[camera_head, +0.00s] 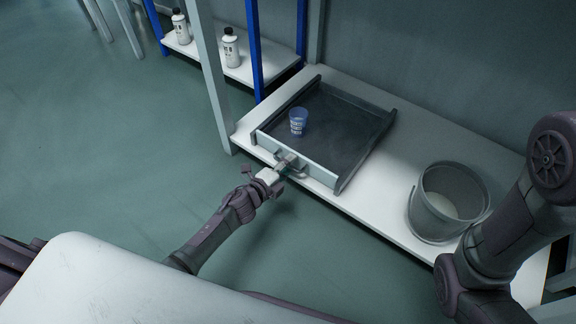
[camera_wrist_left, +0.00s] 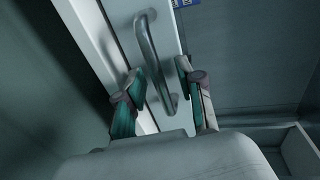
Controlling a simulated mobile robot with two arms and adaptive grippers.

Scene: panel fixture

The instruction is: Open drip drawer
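The drip drawer (camera_head: 345,150) is a dark, shallow open-topped tray with a pale front panel, lying on a white shelf. A bar handle (camera_head: 291,165) is on its front; it also shows large in the left wrist view (camera_wrist_left: 150,50). My left gripper (camera_head: 281,168) is at the handle, in front of the panel. In the left wrist view the fingers of my left gripper (camera_wrist_left: 160,82) stand apart, one on each side of the handle bar, with gaps visible. My right arm shows at the right of the head view, but its gripper is out of view.
A small blue-tinted cup (camera_head: 298,121) stands inside the drawer near its front left. A grey bucket (camera_head: 447,203) stands on the white shelf (camera_head: 385,215) to the right. Two white bottles (camera_head: 231,48) stand on a shelf at the back left. Floor in front is clear.

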